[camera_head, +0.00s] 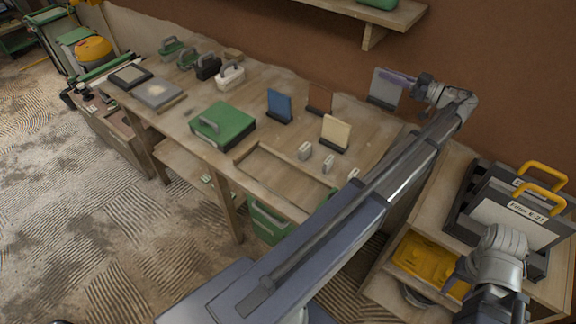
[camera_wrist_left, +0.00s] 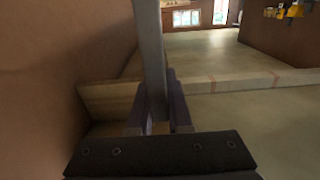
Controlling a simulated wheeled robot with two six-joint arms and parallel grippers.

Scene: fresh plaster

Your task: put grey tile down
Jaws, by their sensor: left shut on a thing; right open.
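The grey tile (camera_head: 385,86) is upright at the back right of the wooden table, near the wall. My left gripper (camera_head: 404,80) is shut on its right edge. A dark base shows at the tile's lower edge; I cannot tell whether the tile rests in it. In the left wrist view the tile (camera_wrist_left: 150,55) stands as a narrow grey strip between the fingers (camera_wrist_left: 159,115). My right gripper (camera_head: 457,284) is open at the lower right, near the yellow tray, its fingers partly hidden.
Blue (camera_head: 279,105), brown (camera_head: 319,98) and cream (camera_head: 335,132) tiles stand upright on the table (camera_head: 200,95). A green box (camera_head: 222,122) and several handled tools lie to the left. A black case (camera_head: 515,212) with yellow handles stands at right. A shelf (camera_head: 385,14) juts from the wall above.

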